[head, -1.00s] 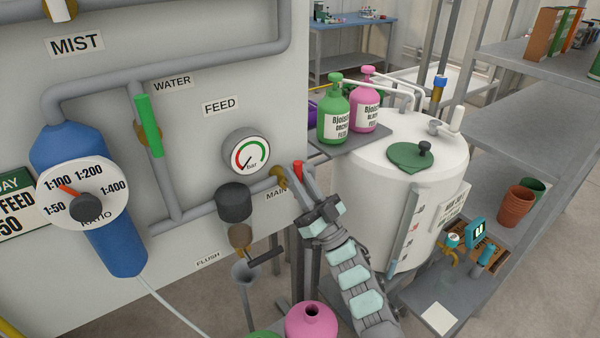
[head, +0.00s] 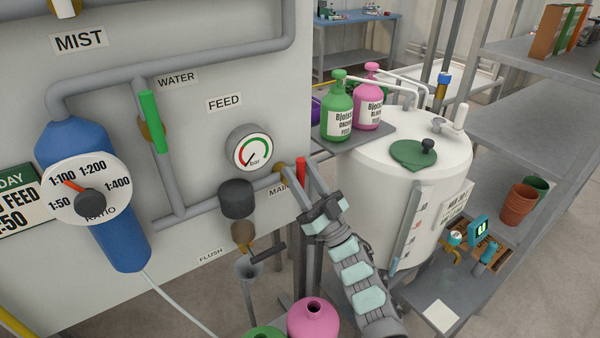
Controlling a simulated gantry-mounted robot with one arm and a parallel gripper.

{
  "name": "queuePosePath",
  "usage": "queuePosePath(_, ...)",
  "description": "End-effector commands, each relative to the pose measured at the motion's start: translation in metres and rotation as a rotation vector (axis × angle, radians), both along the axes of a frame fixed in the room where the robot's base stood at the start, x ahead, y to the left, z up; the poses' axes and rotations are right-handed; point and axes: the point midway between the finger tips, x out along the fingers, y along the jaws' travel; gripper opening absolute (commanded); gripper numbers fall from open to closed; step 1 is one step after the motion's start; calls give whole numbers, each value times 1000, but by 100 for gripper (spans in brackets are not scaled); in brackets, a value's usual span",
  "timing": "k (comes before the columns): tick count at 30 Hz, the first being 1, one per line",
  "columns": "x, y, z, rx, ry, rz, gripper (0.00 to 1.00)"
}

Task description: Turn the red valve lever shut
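The red valve lever (head: 301,171) stands nearly upright in the picture at the right end of the feed pipe, by the MAIN label (head: 278,192). A brass valve fitting (head: 280,174) shows just left of it. My gripper (head: 301,178) reaches up from the lower right. Its two fingers are apart, one on each side of the red lever. I cannot tell whether either finger touches it. The lever's lower part and its pivot are hidden by the fingers.
A pressure gauge (head: 249,147) and a dark round pipe fitting (head: 236,198) are left of my gripper. A white tank (head: 390,215) stands close on the right. A green lever (head: 153,122) is on the WATER pipe.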

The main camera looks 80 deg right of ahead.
Motion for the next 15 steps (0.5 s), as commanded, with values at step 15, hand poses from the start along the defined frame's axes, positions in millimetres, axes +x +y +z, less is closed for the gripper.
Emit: queuePosePath(15, -43, 28, -50, 3, 2, 0, 39)
